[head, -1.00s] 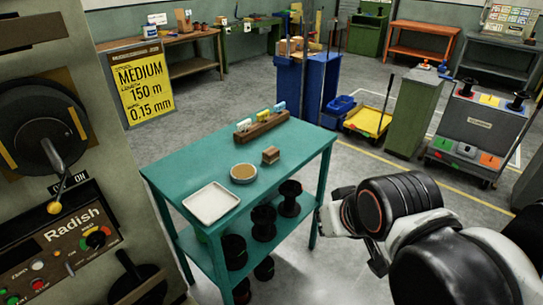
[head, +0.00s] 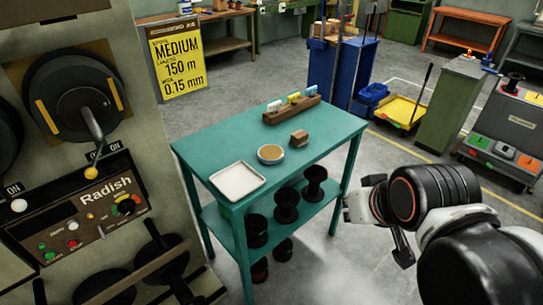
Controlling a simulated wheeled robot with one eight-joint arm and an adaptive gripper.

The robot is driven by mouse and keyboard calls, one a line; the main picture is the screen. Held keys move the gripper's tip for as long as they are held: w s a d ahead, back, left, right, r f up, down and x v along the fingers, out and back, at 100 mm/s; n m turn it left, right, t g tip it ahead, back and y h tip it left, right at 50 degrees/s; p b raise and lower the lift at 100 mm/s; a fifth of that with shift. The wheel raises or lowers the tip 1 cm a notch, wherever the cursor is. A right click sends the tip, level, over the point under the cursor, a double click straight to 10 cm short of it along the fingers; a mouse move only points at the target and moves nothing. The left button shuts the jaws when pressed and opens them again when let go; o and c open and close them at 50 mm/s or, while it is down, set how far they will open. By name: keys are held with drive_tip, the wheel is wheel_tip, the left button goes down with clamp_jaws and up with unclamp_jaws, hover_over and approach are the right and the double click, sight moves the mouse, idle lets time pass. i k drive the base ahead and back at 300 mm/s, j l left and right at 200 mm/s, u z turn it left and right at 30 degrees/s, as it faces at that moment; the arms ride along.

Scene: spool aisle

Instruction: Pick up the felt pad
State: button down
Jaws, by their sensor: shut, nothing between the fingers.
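A teal table (head: 225,152) stands in the middle of the head view. On its top are a small brown block (head: 299,137) and a round shallow dish (head: 271,154) with a tan, flat surface inside. Either could be the felt pad; I cannot tell which at this size. A white square tray (head: 237,181) lies near the table's front left corner. My gripper (head: 352,208) is off the table's right side, apart from all these things. Its fingers look shut and empty, and are small and partly hidden by the wrist.
A wooden rack (head: 291,111) with several coloured cards stands at the table's back. Black spools (head: 286,205) sit on the lower shelf. A machine panel (head: 90,215) is close on the left. Grey floor (head: 345,265) is clear right of the table.

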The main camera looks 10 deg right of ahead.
sight(300, 138)
drive_tip(key=i+z, duration=0.25)
drive_tip(key=i, duration=0.2)
drive_tip(key=i+j+z, duration=0.3)
drive_tip(key=i, duration=0.15)
